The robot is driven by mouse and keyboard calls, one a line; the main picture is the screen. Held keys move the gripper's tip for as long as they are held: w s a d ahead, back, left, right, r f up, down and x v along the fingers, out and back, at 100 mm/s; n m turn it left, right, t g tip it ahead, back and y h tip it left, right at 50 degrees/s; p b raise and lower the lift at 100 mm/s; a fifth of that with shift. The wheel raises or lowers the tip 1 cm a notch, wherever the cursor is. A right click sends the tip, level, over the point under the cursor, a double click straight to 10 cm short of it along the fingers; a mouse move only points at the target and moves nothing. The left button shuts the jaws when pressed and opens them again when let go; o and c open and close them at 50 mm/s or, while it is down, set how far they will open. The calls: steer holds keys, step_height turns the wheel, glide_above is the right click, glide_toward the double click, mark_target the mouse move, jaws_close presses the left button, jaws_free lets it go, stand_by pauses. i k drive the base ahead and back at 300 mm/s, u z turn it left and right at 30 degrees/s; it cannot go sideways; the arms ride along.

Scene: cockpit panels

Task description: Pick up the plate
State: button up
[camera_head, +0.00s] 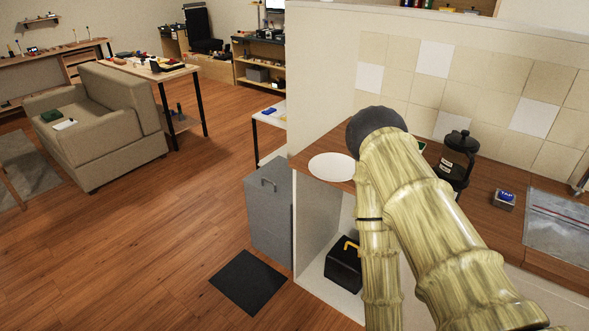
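A white round plate (329,166) lies flat on the brown wooden counter (480,207), near its left end. My bamboo-patterned arm crosses the right half of the view, with a dark round joint just right of the plate. The arm hides the counter just right of the plate. My gripper is not visible in this view, so I cannot see whether it is open or shut.
A black lidded pot (457,160) and a small box with a blue top (504,199) stand on the counter, left of a sink (560,225). A tiled wall backs it. A grey bin (268,210) stands left of the counter; open wooden floor lies further left.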

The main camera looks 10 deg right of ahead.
mark_target(329, 167)
steer(key=u, duration=1)
steer(key=i, duration=0.9)
steer(key=z, duration=1.95)
